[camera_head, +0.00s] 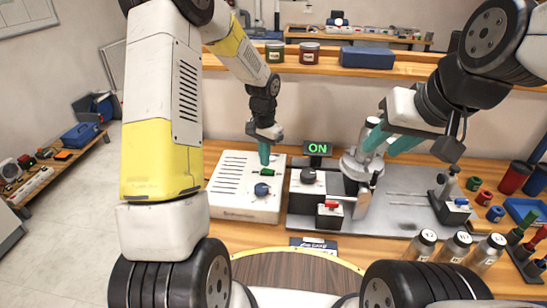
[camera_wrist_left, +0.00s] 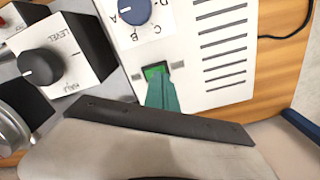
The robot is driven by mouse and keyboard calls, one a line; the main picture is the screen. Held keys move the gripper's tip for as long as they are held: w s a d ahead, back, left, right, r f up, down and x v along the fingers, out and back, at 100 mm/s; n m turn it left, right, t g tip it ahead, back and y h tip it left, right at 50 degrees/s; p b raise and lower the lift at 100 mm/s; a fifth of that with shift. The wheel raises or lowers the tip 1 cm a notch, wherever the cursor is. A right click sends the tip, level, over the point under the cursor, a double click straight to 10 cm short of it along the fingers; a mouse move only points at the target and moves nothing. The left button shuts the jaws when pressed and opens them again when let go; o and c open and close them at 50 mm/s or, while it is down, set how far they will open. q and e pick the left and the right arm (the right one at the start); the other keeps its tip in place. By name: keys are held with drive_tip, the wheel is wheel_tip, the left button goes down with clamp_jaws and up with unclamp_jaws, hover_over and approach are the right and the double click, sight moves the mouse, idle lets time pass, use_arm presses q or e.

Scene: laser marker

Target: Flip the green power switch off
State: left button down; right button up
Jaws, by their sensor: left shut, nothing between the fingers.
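The green power switch (camera_wrist_left: 154,72) is set in a white control box (camera_head: 232,203) with a blue knob and a row of slots. In the head view the switch (camera_head: 264,172) shows just below my left gripper's tips. My left gripper (camera_head: 264,155) is shut and empty, pointing down at the switch. In the left wrist view its teal fingertips (camera_wrist_left: 161,95) overlap the near edge of the switch; whether they touch it I cannot tell. A small display (camera_head: 318,148) reads ON in green. My right gripper (camera_head: 378,142) is at the metal device on the right, its fingers apart.
A black-and-white box with a LEVEL knob (camera_wrist_left: 41,67) and a red-switched box (camera_head: 329,214) stand right of the control box in the head view. Labelled bottles (camera_head: 456,247) stand at the front right. A shelf (camera_head: 320,67) with jars and a blue case is behind.

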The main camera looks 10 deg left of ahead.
sight(265, 170)
use_arm(q)
drive_tip(key=shift+f, duration=1.15)
idle(1.0)
drive_tip(key=shift+r, duration=3.5)
